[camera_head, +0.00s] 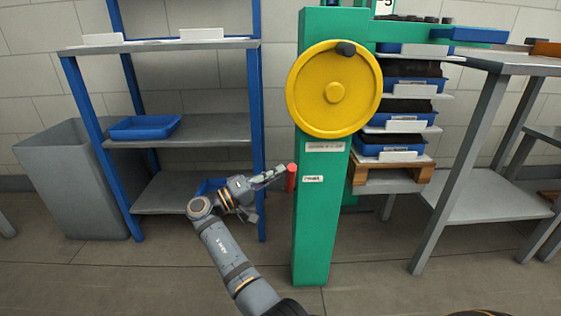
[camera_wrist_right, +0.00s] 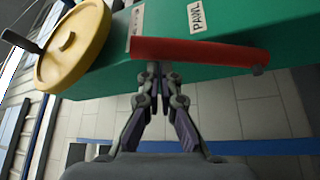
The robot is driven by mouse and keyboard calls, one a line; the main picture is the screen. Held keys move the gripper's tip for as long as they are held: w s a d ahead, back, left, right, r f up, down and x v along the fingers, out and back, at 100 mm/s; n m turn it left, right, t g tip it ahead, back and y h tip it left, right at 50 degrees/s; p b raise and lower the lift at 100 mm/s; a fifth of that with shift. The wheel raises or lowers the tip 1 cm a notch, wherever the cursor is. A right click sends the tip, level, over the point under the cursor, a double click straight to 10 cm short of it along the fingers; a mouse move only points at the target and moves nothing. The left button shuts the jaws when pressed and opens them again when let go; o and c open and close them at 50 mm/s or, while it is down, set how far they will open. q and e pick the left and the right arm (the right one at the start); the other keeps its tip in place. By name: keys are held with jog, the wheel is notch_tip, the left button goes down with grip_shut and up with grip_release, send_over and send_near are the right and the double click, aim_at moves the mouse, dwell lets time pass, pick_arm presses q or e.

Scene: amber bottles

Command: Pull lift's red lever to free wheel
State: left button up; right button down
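The red lever (camera_head: 291,178) is a short upright bar on the left side of the green lift column (camera_head: 317,235). In the right wrist view the red lever (camera_wrist_right: 200,52) lies across the picture, beside a label reading PAWL (camera_wrist_right: 196,17). My right gripper (camera_head: 284,170) is at the lever's left side, near its upper part. In the right wrist view my right gripper's fingertips (camera_wrist_right: 155,66) are close together at the lever's edge, with nothing clearly between them. Whether they touch it is hard to tell. The yellow wheel (camera_head: 334,90) with a black knob is above the lever. My left gripper is out of view.
A blue-posted shelf (camera_head: 180,128) with a blue tray (camera_head: 145,127) stands left, beside a grey bin (camera_head: 75,180). Floor in front is open.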

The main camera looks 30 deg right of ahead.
jog(key=v, duration=0.5)
jog(key=shift+a, duration=0.35)
jog(key=shift+w+r, duration=0.1)
